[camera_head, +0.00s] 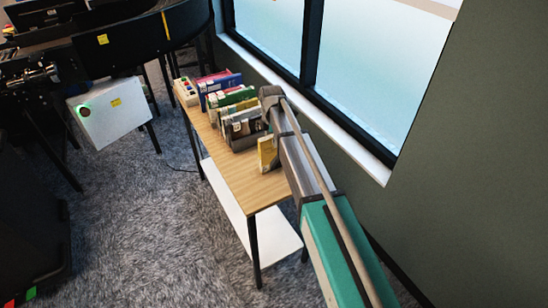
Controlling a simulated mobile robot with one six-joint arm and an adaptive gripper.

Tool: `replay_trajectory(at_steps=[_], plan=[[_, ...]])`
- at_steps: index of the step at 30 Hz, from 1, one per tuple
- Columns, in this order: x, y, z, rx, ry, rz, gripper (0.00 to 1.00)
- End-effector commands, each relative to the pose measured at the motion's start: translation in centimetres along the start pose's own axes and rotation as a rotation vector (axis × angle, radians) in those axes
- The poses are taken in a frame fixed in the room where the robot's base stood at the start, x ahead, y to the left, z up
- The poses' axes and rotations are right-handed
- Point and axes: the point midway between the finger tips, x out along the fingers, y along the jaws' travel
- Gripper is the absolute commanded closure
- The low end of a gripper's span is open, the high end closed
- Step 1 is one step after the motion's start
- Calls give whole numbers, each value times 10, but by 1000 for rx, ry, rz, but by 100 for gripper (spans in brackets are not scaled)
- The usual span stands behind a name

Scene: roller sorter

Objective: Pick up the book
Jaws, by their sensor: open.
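Several books stand upright in a row on a narrow wooden-topped table (253,189). A blue book (222,82) and a green book (236,97) are towards the far end, with dark and pale spines (243,128) nearer. A yellow book (266,153) stands apart at the near end, partly hidden by my arm. Which one is the task's book I cannot tell. My arm reaches in from the lower right, and its grey far joint is over the right side of the row. I cannot make out my gripper's fingers, and no book is visibly held.
A white box with coloured spots (186,92) is at the table's far end. The tabletop's near end is bare. A white lower shelf (262,236) is below. The window wall (440,150) is close on the right. A dark curved sorter (130,40) and white panel (110,112) stand left.

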Motion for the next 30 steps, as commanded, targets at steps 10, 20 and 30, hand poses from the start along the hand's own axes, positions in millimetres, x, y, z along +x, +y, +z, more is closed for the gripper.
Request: replay_trajectory(at_steps=[10,20,30], plan=[[11,0,0,0,0,0,29],[11,0,0,-1,0,0,29],[11,0,-1,-1,0,0,62]])
